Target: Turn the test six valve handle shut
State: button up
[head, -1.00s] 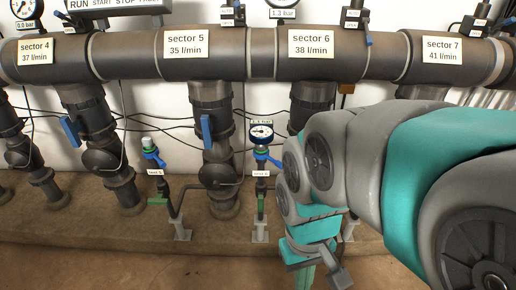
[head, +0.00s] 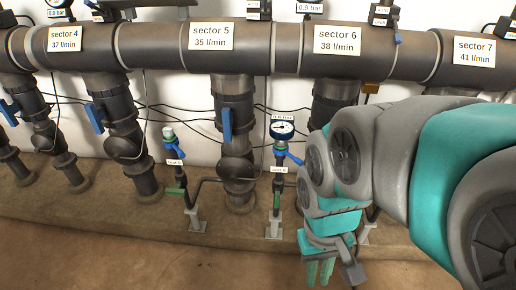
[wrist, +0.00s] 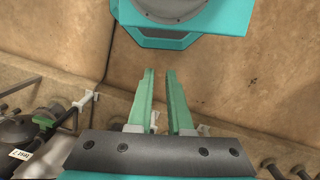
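The test riser under sector 6 carries a round gauge (head: 282,129) on top. Its blue lever handle (head: 292,157) points right and slightly down, close beside my arm. A small white tag (head: 279,169), seemingly reading test 6, sits below the lever. A green handle (head: 277,201) lies lower on the same riser. My gripper (head: 318,272) hangs low in front of the plinth, to the right of and below the blue lever, touching nothing. In the wrist view its two green fingers (wrist: 161,92) are apart with nothing between them.
A similar test riser with a blue lever (head: 173,150) stands left. Larger blue handles (head: 227,124) sit on the thick pipes. The sector 6 pipe (head: 331,98) is partly hidden by my arm. Floor (head: 150,262) in front of the plinth (head: 110,212) is clear.

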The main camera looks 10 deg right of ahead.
jog(key=o, duration=0.5)
jog(key=w+f+t+b, duration=0.1)
jog(key=w, duration=0.3)
jog(key=w+f+m+t+b, duration=0.1)
jog(key=w+f+b, duration=0.1)
jog(key=w, duration=0.3)
jog(key=w+d+f+t+h+b, duration=0.1)
jog(key=w+f+b, duration=0.1)
jog(key=w, duration=0.3)
jog(key=shift+c, duration=0.2)
jog(key=m+t+b, duration=0.2)
jog(key=t+b, duration=0.1)
send_near(277, 197)
jog(key=x, duration=0.4)
jog(key=shift+w+d+f, duration=0.1)
jog(key=shift+f, duration=0.2)
jog(key=b+x, duration=0.1)
jog(key=x, duration=0.6)
jog(key=shift+f, duration=0.2)
grip_shut()
